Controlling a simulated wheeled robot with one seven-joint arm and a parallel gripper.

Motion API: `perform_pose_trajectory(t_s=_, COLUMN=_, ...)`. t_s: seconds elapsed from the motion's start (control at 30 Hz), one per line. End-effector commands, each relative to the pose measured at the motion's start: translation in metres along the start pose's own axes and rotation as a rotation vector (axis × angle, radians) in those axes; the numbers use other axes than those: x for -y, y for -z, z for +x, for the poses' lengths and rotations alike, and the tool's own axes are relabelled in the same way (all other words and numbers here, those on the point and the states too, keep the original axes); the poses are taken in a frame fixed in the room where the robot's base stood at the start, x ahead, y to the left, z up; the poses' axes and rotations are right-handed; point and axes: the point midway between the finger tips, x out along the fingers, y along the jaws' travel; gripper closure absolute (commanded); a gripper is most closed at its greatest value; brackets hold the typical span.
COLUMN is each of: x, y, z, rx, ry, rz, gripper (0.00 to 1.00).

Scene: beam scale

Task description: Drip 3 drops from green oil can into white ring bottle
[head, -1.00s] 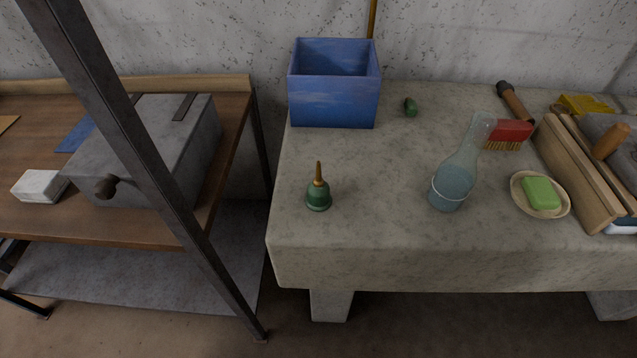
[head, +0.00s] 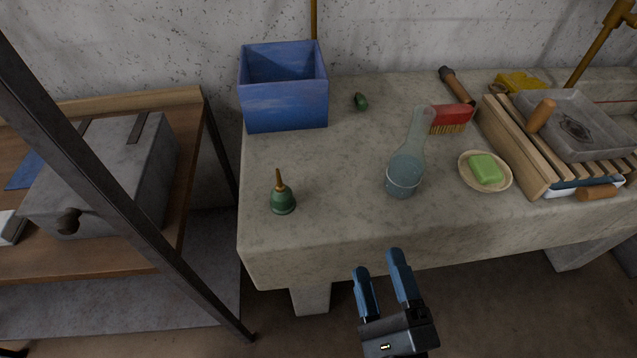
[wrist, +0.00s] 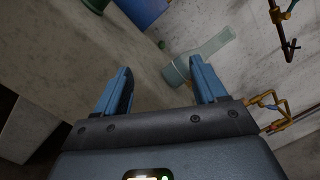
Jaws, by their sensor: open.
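The green oil can (head: 283,200) with a brass spout stands upright on the stone bench, near its front left. A clear bluish glass bottle (head: 405,172) with a white ring around its body stands to the right of the can. It also shows in the wrist view (wrist: 183,70), beyond my fingers. My gripper (head: 381,268) is open and empty, in front of the bench's front edge, below the bottle in the picture and apart from both. A green base, likely the oil can, is cut off at the top of the wrist view (wrist: 97,4).
A blue box (head: 285,105) stands at the back left of the bench. A soap dish (head: 465,172) with green soap, a red brush (head: 452,117) and a wooden rack (head: 515,150) are to the right. A dark metal post (head: 130,215) rises at the left. The bench between can and bottle is clear.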

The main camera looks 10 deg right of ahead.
Motion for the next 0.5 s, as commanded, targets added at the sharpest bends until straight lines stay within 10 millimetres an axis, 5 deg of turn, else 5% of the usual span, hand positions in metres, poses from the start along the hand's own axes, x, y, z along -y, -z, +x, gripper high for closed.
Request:
perform_pose_trajectory(t_s=0.2, x=-0.039, y=-0.056, z=0.068, rx=-0.014, ry=-0.025, rz=0.593, gripper=0.29)
perform_pose_trajectory(t_s=0.5, x=-0.073, y=-0.106, z=0.108, rx=-0.069, ry=-0.075, rz=1.021, gripper=0.29)
